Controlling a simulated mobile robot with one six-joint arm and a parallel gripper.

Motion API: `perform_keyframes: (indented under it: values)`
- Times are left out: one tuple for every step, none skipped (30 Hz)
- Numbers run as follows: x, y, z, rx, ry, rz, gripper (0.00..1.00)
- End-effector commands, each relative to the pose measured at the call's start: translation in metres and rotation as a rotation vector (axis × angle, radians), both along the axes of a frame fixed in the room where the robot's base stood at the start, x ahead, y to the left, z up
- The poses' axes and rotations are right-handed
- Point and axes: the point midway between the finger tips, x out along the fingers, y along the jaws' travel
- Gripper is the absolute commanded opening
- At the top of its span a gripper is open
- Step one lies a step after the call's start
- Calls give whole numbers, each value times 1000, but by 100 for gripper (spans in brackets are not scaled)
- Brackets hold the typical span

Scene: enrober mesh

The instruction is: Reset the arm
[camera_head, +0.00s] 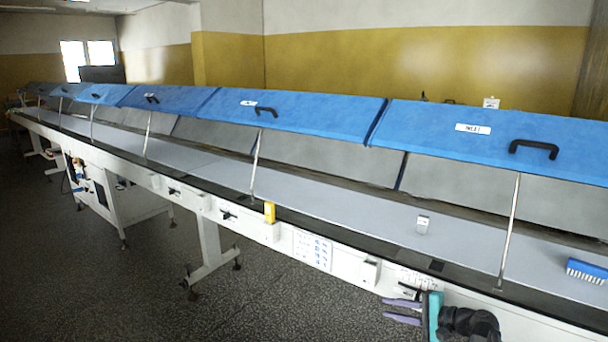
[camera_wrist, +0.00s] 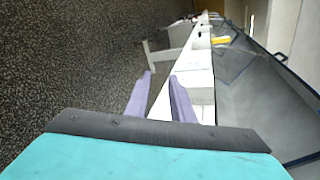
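My gripper (camera_head: 387,309) is at the lower right of the head view, in front of the near side of the long white conveyor (camera_head: 345,262). Its two purple fingers point left in that view. In the wrist view, my gripper (camera_wrist: 161,75) shows its fingers apart, with nothing between them. The floor and the conveyor's white side show beyond the fingers.
Blue lids (camera_head: 290,113) with black handles are propped open on metal rods above the belt. A small grey-white block (camera_head: 422,224) and a blue brush (camera_head: 587,271) lie on the belt. A yellow item (camera_head: 269,212) stands on the front edge.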

Motion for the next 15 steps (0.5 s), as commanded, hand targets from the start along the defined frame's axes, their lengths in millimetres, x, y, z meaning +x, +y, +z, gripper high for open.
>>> perform_keyframes:
  values:
    - [-6, 18, -21, -11, 31, 29, 22]
    - [-9, 27, -32, -18, 47, 44, 22]
    - [-14, 39, -47, -30, 70, 64, 22]
    - [-18, 47, -58, -39, 86, 80, 22]
    - [-22, 56, -69, -47, 104, 97, 22]
    - [-28, 67, -83, -60, 125, 118, 22]
    - [-33, 75, -94, -70, 141, 135, 22]
    - [-39, 83, -104, -81, 156, 151, 22]
    - [-46, 94, -119, -95, 177, 174, 22]
    - [-52, 101, -129, -107, 194, 192, 22]
    - [-58, 108, -139, -118, 209, 209, 22]
    - [-67, 118, -153, -134, 230, 233, 22]
    - [-74, 125, -163, -147, 245, 250, 22]
    - [-82, 132, -174, -159, 260, 269, 22]
    - [-92, 140, -187, -177, 280, 293, 22]
